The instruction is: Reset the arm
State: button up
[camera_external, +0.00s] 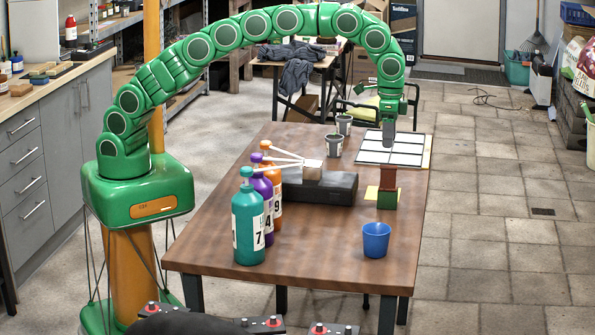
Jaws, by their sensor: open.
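My green segmented arm arches from its base at the left over the wooden table (330,255). My gripper (389,145) points down at the arm's end, over the white gridded board (407,150) at the table's far right. The gripper is small in this view, and nothing can be made out between its fingers. I cannot tell whether its tips touch the board.
Teal (248,225), purple (262,190) and orange (271,180) bottles stand at the table's left. A dark block (330,188), stacked red and green blocks (387,190), a blue cup (376,240) and grey cups (334,147) stand nearby.

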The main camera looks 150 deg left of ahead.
jog(key=s+d+r+m, duration=0.15)
jog(key=d+r, duration=0.25)
jog(key=d, duration=0.8)
jog(key=d+r+m, duration=0.2)
jog(key=d+r, duration=0.1)
jog(key=d, duration=0.8)
jog(key=s+d+r+m, duration=0.15)
jog(key=d+r, duration=0.25)
jog(key=d, duration=0.8)
jog(key=s+d+m+g, duration=0.2)
jog(key=s+d+m, duration=0.1)
jog(key=s+d, duration=1.6)
jog(key=s+d+f, duration=0.2)
jog(key=s+f, duration=0.1)
jog(key=s, duration=0.9)
jog(key=shift+f+m, duration=0.4)
jog(key=shift+d, duration=0.1)
